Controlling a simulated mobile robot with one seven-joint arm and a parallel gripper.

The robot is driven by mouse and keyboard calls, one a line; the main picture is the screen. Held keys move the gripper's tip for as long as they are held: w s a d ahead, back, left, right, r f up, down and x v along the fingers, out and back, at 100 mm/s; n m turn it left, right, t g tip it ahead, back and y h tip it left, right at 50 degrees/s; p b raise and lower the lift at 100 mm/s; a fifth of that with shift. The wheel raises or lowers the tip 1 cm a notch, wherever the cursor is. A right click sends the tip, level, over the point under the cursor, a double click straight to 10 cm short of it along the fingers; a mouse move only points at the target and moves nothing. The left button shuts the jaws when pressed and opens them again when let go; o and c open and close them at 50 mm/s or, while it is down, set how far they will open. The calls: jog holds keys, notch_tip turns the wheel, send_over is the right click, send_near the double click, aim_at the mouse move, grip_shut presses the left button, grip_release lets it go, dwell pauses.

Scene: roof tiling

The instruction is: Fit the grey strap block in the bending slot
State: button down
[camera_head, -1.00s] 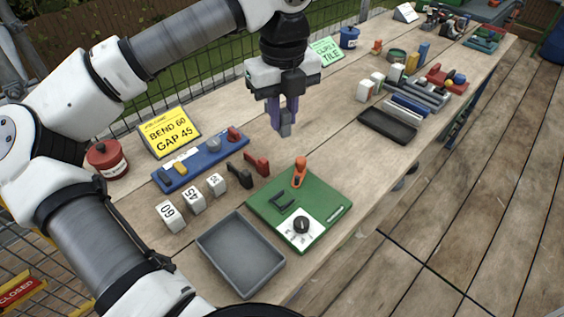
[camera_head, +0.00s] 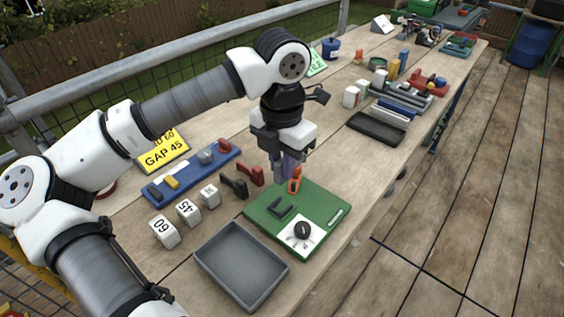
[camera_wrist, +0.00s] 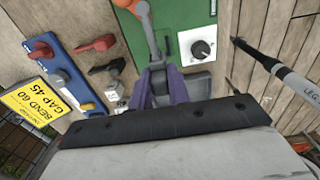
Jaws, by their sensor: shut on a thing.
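My gripper (camera_head: 284,168) is shut on the grey strap block (camera_wrist: 158,82), held between its purple fingers. In the head view the gripper hangs at the far left corner of the green bending board (camera_head: 318,204), close to the orange lever (camera_head: 295,184). The dark U-shaped slot (camera_head: 281,209) on the board lies nearer the camera than the gripper and looks empty. I cannot tell whether the block touches anything.
A dial (camera_head: 302,231) sits on the board. Red (camera_head: 251,174) and black (camera_head: 234,185) pieces stand close left, beside a blue rack (camera_head: 193,175) and numbered white blocks (camera_head: 188,212). A grey tray (camera_head: 241,264) lies in front. A yellow sign (camera_head: 165,154) reads GAP 45.

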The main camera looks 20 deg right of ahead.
aim_at(282, 183)
jog(key=shift+f+b, duration=1.4)
jog(key=shift+f, duration=1.3)
jog(key=shift+f+b, duration=1.1)
jog(key=shift+b, duration=0.1)
jog(key=shift+f+b, duration=0.55)
jog(key=shift+b, duration=0.7)
jog(key=c, duration=1.3)
grip_release()
jog(key=shift+o, duration=0.2)
jog(key=shift+r+p, duration=1.9)
jog(key=shift+r, duration=1.7)
